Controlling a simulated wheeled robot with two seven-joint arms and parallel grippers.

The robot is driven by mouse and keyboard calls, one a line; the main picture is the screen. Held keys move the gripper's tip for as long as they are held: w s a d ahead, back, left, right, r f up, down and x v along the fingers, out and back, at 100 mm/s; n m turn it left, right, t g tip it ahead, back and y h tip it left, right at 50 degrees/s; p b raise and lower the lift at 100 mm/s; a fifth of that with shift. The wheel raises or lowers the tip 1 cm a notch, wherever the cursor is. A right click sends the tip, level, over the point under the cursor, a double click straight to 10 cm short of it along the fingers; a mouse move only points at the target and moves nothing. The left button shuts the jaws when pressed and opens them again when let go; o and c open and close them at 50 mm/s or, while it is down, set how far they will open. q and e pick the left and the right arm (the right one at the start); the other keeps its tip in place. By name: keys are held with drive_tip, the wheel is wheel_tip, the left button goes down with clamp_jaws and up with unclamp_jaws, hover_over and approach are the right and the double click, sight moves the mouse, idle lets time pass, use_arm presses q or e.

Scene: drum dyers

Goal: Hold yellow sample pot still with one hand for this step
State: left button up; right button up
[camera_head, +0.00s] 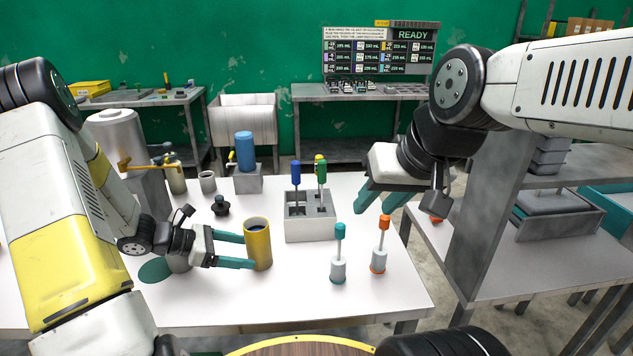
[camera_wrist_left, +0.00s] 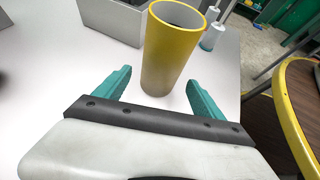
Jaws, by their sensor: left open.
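The yellow sample pot (camera_head: 258,247) stands upright on the white table, with dark liquid inside it. My left gripper (camera_head: 250,252) is open, with its teal fingers reaching toward the pot, one on its far side and one on its near side. In the left wrist view the pot (camera_wrist_left: 168,60) stands just ahead of and between the fingertips (camera_wrist_left: 158,82), with gaps visible on both sides. My right gripper (camera_head: 380,200) hangs above the right part of the table, away from the pot; its two teal fingers look apart, with nothing between them.
A grey holder (camera_head: 310,226) with blue- and green-handled tools stands behind the pot. A teal-topped tool (camera_head: 339,262) and an orange-topped tool (camera_head: 380,250) stand to its right. A black knobbed piece (camera_head: 221,206) and a grey cup (camera_head: 207,182) lie farther back. The front table edge is clear.

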sight(256, 253)
use_arm(q)
drive_tip(key=shift+x, duration=2.2)
drive_tip(key=c, duration=1.1)
